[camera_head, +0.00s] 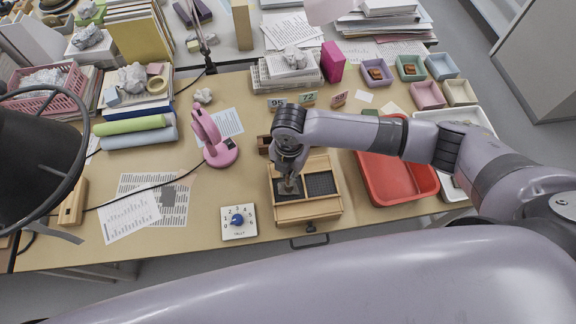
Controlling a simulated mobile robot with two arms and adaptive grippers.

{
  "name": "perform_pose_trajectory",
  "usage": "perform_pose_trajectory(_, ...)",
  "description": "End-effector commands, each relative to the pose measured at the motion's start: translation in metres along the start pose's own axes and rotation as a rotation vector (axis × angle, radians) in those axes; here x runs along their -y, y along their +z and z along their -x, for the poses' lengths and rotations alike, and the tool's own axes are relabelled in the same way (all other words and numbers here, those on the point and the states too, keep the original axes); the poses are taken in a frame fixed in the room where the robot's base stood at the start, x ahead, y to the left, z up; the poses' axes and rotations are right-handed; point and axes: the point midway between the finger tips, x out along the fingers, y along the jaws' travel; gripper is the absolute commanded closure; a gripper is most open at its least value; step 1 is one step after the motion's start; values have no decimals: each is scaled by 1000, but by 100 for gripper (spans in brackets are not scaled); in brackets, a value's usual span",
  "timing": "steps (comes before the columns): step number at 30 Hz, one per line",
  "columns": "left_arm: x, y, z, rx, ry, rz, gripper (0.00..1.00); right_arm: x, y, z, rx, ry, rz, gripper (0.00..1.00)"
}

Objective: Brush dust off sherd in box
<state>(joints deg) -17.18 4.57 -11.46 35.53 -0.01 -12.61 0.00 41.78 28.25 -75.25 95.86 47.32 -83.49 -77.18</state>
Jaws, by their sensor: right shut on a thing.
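A light wooden box (322,207) stands on the table in front of me, with dark mesh-like compartments. My right gripper (288,186) comes from the right and points down into the box's left compartment. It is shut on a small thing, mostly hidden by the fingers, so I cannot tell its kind. I cannot make out a sherd in the box; the gripper covers much of the left part. The right compartment (320,184) looks empty. My left gripper is not in view.
A red tray (420,183) lies right of the box, under my right arm. A dial marked tally (239,221) is at the front left. Small coloured trays (427,95) sit back right.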

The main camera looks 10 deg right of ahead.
Motion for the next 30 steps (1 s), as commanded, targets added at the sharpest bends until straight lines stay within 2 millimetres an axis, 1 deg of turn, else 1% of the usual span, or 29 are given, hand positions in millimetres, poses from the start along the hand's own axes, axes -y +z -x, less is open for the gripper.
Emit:
perform_pose_trajectory(9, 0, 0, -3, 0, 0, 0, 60, -10, 15, 1, 2, 1, -1, 100)
perform_pose_trajectory(11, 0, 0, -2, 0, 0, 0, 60, -9, 14, 1, 1, 1, 1, 100)
perform_pose_trajectory(20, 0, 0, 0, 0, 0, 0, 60, 0, 0, 0, 0, 0, 0, 100)
perform_pose_trajectory(23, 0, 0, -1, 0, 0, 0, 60, -1, 2, 0, 2, 1, -1, 100)
perform_pose_trajectory(30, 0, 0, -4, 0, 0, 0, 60, -9, 15, -1, 2, 1, -1, 100)
